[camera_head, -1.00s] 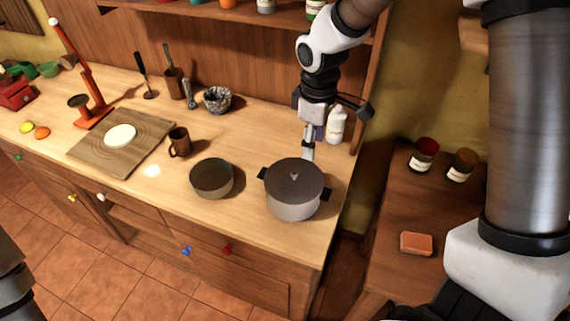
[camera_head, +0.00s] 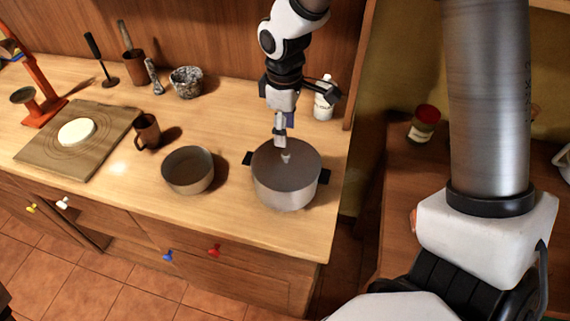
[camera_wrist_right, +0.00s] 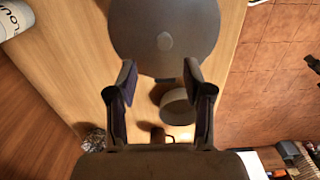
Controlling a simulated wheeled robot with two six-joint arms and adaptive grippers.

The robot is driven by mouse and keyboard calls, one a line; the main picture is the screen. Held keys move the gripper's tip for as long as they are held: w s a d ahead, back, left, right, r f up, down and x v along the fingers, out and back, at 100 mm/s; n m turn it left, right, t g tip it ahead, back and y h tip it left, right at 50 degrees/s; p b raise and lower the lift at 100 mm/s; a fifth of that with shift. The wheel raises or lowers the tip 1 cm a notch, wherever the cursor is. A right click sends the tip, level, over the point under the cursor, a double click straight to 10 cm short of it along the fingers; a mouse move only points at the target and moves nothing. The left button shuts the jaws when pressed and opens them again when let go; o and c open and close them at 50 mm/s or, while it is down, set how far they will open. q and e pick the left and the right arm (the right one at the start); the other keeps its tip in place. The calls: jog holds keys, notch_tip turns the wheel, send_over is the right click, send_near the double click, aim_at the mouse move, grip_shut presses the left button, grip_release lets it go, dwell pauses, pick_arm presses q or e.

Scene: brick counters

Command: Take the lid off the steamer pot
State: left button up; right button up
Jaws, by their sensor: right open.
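The steamer pot (camera_head: 287,196) is a grey pot with dark side handles, standing on the wooden counter. Its lid (camera_head: 306,165) is on it, with a small light knob (camera_head: 286,158) in the middle. In the right wrist view the round lid (camera_wrist_right: 140,25) and its knob (camera_wrist_right: 165,41) show just beyond the fingertips. My right gripper (camera_head: 281,138) is at the far side of the lid, close to the knob. It is open and empty, and its two fingers (camera_wrist_right: 160,76) are spread apart. My left gripper is not in view.
An open pot (camera_head: 188,170) stands left of the steamer pot. A brown mug (camera_head: 147,131), a wooden board (camera_head: 40,150) and a patterned bowl (camera_head: 186,83) are farther left. A white bottle (camera_head: 323,104) stands behind right, near the arm. The counter's front strip is clear.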

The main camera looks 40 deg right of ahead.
aim_at(286, 153)
jog(key=f, duration=0.2)
jog(key=f+p, duration=0.1)
jog(key=f, duration=0.1)
jog(key=f+p, duration=0.1)
jog(key=f, duration=0.2)
jog(key=shift+s+f, duration=0.1)
jog(key=shift+s, duration=0.3)
jog(key=shift+w+f, duration=0.1)
jog(key=shift+f, duration=0.1)
jog(key=shift+a, duration=0.1)
grip_shut()
